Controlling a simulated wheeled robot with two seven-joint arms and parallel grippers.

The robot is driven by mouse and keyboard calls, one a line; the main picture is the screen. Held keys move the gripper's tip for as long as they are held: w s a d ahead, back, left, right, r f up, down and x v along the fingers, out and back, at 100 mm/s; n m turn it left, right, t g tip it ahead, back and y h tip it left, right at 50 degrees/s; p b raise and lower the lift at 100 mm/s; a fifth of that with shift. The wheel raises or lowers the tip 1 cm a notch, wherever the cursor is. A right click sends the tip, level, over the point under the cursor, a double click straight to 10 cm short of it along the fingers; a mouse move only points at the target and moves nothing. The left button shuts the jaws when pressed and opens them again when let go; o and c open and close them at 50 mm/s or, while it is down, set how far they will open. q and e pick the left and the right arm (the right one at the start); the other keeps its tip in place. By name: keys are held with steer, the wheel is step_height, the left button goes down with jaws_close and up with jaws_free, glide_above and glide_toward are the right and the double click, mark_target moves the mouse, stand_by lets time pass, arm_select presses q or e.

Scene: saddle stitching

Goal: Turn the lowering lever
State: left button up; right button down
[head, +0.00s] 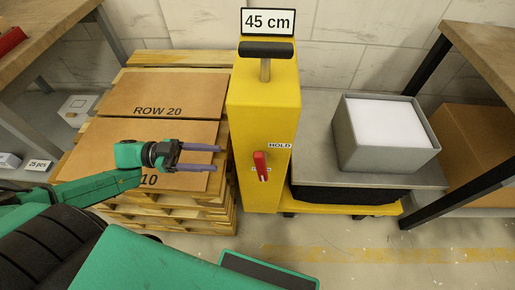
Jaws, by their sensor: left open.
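The lowering lever (261,166) is a small red handle on the front of a yellow lift column (262,115). A label reading HOLD (280,145) is just above it to the right; another label behind the lever is mostly hidden. My left gripper (217,158) is open and empty, its two purple-grey fingers pointing right toward the column. It is left of the lever, apart from it, above the cardboard on the pallets. My right gripper is not in view.
A black handle (266,49) and a "45 cm" sign (268,21) top the column. Right of it, a grey platform (312,148) carries a grey bin (388,150) of white paper. Stacked pallets (222,222) stand left. Wooden tables flank both sides.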

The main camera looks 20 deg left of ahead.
mark_target(261, 161)
arm_select(q)
steer(key=b+x, duration=0.1)
steer(key=x, duration=1.2)
steer(key=shift+d+r+b, duration=0.1)
steer(key=shift+d+b, duration=0.25)
steer(key=shift+b, duration=0.05)
jaws_close()
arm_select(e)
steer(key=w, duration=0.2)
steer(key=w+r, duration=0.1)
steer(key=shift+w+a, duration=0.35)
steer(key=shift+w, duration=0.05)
